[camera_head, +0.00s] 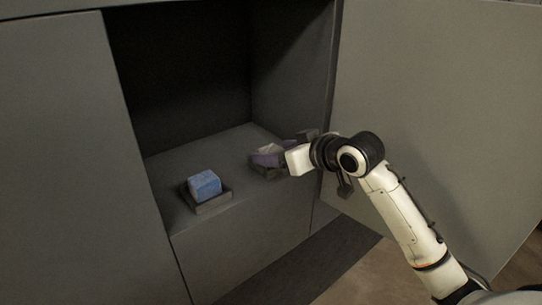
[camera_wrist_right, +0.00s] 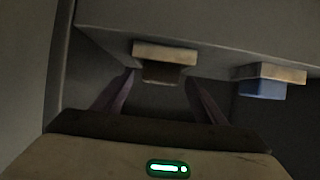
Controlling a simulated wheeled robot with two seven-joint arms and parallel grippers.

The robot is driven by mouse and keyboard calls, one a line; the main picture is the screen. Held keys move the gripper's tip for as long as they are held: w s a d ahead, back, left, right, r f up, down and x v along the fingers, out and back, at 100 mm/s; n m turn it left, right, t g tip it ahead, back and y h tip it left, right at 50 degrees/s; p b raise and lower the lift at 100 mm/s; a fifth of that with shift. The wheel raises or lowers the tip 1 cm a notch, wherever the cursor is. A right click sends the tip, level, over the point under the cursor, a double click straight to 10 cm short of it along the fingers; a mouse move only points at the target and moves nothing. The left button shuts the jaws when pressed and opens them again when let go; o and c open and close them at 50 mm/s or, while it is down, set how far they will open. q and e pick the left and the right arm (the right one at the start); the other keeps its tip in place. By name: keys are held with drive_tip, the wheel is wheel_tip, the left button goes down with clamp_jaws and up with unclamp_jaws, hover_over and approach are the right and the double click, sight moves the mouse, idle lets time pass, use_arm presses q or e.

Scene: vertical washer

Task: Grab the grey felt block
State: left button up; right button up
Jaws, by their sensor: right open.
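The grey felt block is dim; in the right wrist view a dark grey-brown block (camera_wrist_right: 162,73) against a pale holder (camera_wrist_right: 165,52) appears to be it. In the head view a greyish patch (camera_head: 268,149) shows at the same spot on the cabinet shelf, mostly hidden by my right gripper (camera_head: 270,158). The right gripper's purple fingers also show in the right wrist view (camera_wrist_right: 160,80). They are open, one on each side of the block; I cannot tell whether they touch it. My left gripper is not in view.
A blue block (camera_head: 205,184) sits on a dark square holder (camera_head: 211,201) to the left on the shelf (camera_head: 235,150); it also shows in the right wrist view (camera_wrist_right: 262,88). The open cabinet door (camera_head: 450,110) stands right, behind my arm. The cabinet's inner wall (camera_head: 293,85) is close beyond the gripper.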

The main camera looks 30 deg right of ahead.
drive_tip(key=shift+w+f, duration=0.15)
drive_tip(key=shift+w, duration=0.05)
drive_tip(key=c, duration=1.1)
